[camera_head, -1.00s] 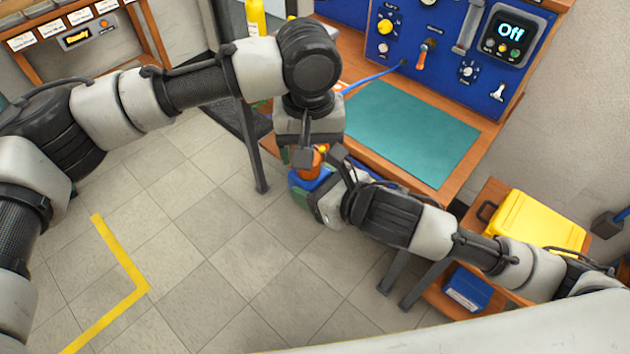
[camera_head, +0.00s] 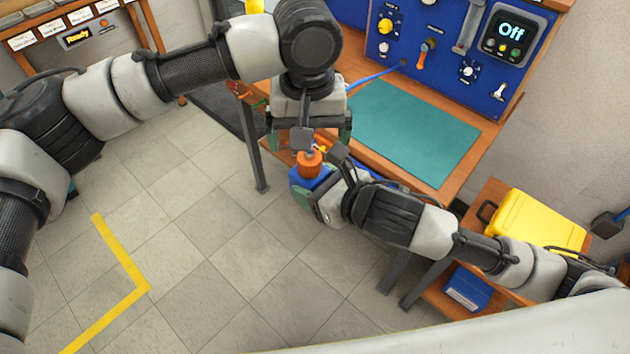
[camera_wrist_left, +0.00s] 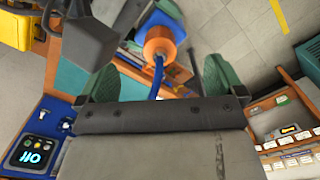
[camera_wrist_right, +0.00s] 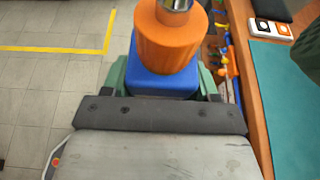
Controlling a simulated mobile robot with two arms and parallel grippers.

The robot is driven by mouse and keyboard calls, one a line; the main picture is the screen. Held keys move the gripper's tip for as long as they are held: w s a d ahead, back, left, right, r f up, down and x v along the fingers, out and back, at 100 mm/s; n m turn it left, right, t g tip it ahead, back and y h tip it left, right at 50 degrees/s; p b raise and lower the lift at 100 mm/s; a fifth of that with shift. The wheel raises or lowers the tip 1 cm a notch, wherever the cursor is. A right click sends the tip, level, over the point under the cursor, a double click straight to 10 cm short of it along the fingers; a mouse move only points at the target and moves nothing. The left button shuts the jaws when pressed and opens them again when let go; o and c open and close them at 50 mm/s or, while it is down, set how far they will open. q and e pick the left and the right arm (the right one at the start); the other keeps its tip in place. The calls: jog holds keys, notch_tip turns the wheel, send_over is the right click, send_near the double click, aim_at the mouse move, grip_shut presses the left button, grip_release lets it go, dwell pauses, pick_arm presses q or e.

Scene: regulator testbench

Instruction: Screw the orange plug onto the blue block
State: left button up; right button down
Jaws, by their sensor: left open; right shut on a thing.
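The orange plug (camera_head: 309,164) sits on top of the blue block (camera_head: 309,184), touching it; whether its thread is fully seated I cannot tell. In the right wrist view the plug (camera_wrist_right: 170,38) stands upright on the block (camera_wrist_right: 162,82), with a metal fitting on top. My right gripper (camera_head: 318,196) is shut on the block, its green fingers on both sides. My left gripper (camera_head: 308,138) is open and empty just above the plug. In the left wrist view the plug (camera_wrist_left: 160,43) lies beyond the spread green fingers (camera_wrist_left: 157,78), apart from them.
A blue hose (camera_head: 375,76) runs from the blue panel (camera_head: 450,50) toward my left gripper. The bench with a teal mat (camera_head: 412,132) lies just right of the grippers. A yellow case (camera_head: 535,228) stands at right. The floor at left is clear.

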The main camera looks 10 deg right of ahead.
pick_arm(q)
notch_tip(320, 180, up, 11)
dwell(0.3)
jog(key=shift+r, duration=0.1)
